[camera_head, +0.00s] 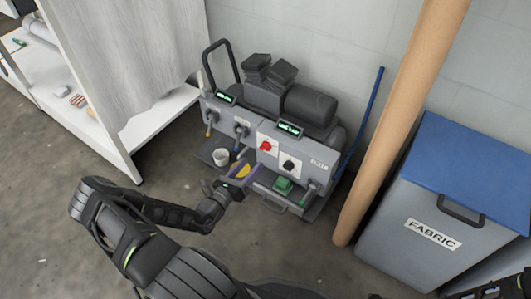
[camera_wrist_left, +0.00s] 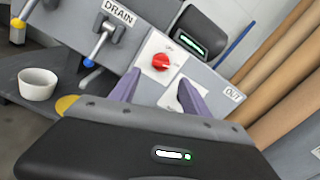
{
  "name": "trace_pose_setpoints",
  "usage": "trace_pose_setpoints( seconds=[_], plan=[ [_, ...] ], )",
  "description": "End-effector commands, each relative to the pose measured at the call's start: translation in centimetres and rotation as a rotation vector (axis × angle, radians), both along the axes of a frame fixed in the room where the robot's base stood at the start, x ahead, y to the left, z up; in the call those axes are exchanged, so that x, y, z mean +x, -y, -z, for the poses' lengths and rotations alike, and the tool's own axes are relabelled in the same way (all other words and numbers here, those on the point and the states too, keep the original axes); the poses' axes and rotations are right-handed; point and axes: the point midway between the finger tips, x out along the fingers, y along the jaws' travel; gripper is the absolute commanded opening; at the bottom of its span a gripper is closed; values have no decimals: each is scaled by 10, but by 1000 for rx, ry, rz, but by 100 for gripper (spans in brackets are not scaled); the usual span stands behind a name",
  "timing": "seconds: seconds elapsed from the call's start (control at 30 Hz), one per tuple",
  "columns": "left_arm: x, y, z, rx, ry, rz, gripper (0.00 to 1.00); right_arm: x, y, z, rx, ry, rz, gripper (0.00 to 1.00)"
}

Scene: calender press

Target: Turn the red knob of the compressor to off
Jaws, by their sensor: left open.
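The compressor (camera_head: 310,153) is a grey machine with a dark tank and motor on top. Its red knob (camera_head: 266,146) sits on a white plate on the front panel; it also shows in the wrist view (camera_wrist_left: 161,62), with small lettering around it that is too small to read surely. I cannot tell the knob's setting. My left gripper (camera_head: 247,168) is in front of the panel, a little below and left of the knob. In the wrist view its two purple fingers (camera_wrist_left: 159,92) are open, apart and empty, with the knob beyond the gap between them. My right gripper does not show.
A black knob (camera_head: 290,165) is right of the red one. Levers (camera_wrist_left: 103,40) under a DRAIN label and a white cup (camera_wrist_left: 38,84) are to the left. A brown roll (camera_head: 400,120) and a FABRIC bin (camera_head: 440,215) stand right. A white shelf (camera_head: 150,125) stands left.

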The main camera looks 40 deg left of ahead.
Motion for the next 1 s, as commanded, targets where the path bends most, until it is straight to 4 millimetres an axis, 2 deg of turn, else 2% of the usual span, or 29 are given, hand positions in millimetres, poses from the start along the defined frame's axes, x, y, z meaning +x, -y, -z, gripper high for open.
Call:
trace_pose_setpoints(
  seconds=[0.23, 0.6, 0.73, 1.0],
  plan=[
    [17, 1, 3, 1, 0, 4, 55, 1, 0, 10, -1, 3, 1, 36],
    [70, 0, 3, 2, 1, 5, 55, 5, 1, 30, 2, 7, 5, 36],
    [78, 0, 1, 1, -1, 4, 55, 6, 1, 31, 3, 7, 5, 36],
    [78, 0, 0, 1, -1, 4, 53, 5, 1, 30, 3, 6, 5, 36]
  ],
)
